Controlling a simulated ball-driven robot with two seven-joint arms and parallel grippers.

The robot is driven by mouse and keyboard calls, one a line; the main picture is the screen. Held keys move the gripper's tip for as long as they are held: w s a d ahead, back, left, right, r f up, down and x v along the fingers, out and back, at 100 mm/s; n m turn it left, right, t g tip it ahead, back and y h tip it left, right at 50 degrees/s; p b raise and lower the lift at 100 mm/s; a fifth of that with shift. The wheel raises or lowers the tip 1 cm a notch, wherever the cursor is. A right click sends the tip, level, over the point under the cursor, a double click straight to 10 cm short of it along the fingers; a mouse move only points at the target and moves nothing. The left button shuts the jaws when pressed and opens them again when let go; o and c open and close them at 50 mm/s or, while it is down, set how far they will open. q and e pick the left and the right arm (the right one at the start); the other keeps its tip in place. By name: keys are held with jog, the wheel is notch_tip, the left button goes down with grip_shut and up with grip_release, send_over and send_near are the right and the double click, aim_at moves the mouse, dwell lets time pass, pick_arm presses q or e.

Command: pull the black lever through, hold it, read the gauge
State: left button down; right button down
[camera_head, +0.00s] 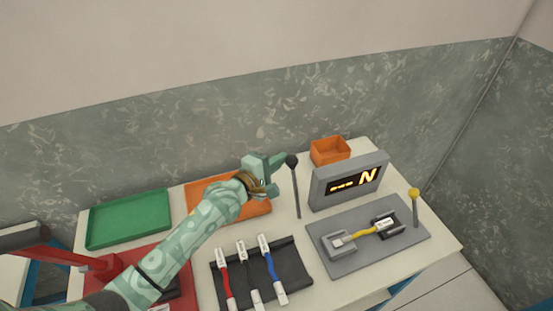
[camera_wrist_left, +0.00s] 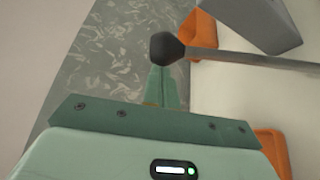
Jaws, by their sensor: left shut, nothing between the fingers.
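The black lever (camera_head: 296,190) stands near the back of the table, a thin grey rod with a black knob, close to upright. My left gripper (camera_head: 276,162) is shut and empty, its fingertips just left of the knob. In the left wrist view the knob (camera_wrist_left: 165,47) sits at the tips of my closed fingers (camera_wrist_left: 163,80), its rod running off to the right. I cannot tell whether they touch. My right gripper is not in view.
An orange box (camera_head: 330,151) stands behind the gauge. An orange tray (camera_head: 255,208) and a green tray (camera_head: 130,218) lie left. A black mat (camera_head: 297,266) holds red, black and blue leads. A grey plate (camera_head: 400,254) carries a yellow-cabled part; a yellow-knobbed lever (camera_head: 414,205) stands at its right.

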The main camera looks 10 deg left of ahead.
aim_at(286, 162)
pick_arm(q)
jog(key=shift+s+d+r, duration=0.1)
jog(key=shift+s+d+r+m+t+h+p, duration=0.2)
jog(key=shift+s+d+r+m+p, duration=0.15)
jog(key=shift+s, duration=0.2)
jog(key=shift+s+d+r+m+t+h+p, duration=0.1)
jog(key=shift+s+d+r+m+t+p, duration=0.15)
jog(key=shift+s+d+m, duration=0.25)
jog(key=s+d+m+t+h+b, duration=0.1)
jog(key=s+d+m+h+b, duration=0.1)
jog(key=s+d+m, duration=0.2)
jog(key=s+d+f+m+t+h+b, duration=0.1)
jog(key=s+d+m+h+b, duration=0.1)
jog(key=s+m, duration=0.5)
jog(key=shift+s+d+f+h, duration=0.25)
jog(key=shift+s+d+h, duration=0.25)
jog(key=shift+s+d, duration=0.55)
jog(key=shift+w+d+t, duration=0.1)
jog(key=shift+d+t, duration=0.05)
jog(key=shift+t, duration=0.1)
